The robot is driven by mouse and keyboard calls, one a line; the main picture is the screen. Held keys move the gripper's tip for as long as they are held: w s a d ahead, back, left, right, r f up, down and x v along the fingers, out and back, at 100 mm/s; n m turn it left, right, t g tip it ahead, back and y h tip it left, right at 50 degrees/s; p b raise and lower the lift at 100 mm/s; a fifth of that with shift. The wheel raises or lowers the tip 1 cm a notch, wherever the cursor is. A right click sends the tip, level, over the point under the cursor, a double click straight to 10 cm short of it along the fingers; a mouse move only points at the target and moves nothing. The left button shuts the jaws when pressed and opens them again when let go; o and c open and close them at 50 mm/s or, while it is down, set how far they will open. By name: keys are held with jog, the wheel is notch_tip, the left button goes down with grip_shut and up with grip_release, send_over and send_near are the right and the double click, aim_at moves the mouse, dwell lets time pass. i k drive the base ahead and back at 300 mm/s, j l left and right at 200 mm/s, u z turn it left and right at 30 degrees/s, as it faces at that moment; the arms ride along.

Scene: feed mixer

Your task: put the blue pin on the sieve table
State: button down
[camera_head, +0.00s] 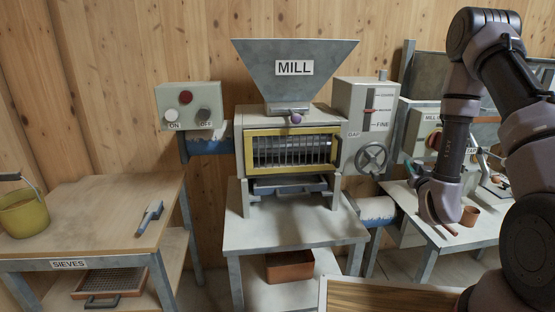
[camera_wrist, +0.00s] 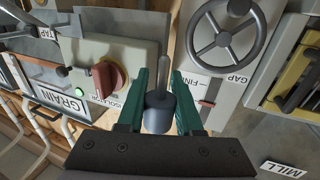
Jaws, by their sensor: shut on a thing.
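My gripper (camera_wrist: 158,74) is shut on the blue pin (camera_wrist: 157,113), which shows in the wrist view as a dark blue-grey cylinder with a thin grey rod pointing away from me. The green fingers stand on both sides of it. In the head view my arm hangs at the right, in front of the bench right of the mill; the pin cannot be made out there. The sieve table (camera_head: 95,208), with a wooden top and a SIEVES label, stands at the far left, well away from my gripper.
On the sieve table are a yellow-green bucket (camera_head: 22,214) and a blue-grey handled tool (camera_head: 150,217); its middle is bare. A sieve (camera_head: 108,283) lies on the shelf below. The mill (camera_head: 290,150) stands between the table and my arm. A red isolator knob (camera_wrist: 108,80) is near my fingers.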

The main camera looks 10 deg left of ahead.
aim_at(92, 232)
jog(key=j+u, duration=0.15)
jog(key=u, duration=0.35)
jog(key=j+u, duration=0.15)
jog(key=u, duration=0.35)
jog(key=j+u, duration=0.15)
jog(key=j, duration=0.25)
jog(key=i+j+u, duration=0.15)
jog(key=j, duration=0.3)
jog(key=i+j+u, duration=0.15)
jog(key=j, duration=0.25)
jog(key=j+u, duration=0.15)
jog(key=j, duration=0.25)
jog(key=i+j+u, duration=0.15)
jog(key=j, duration=0.2)
jog(key=i, duration=0.05)
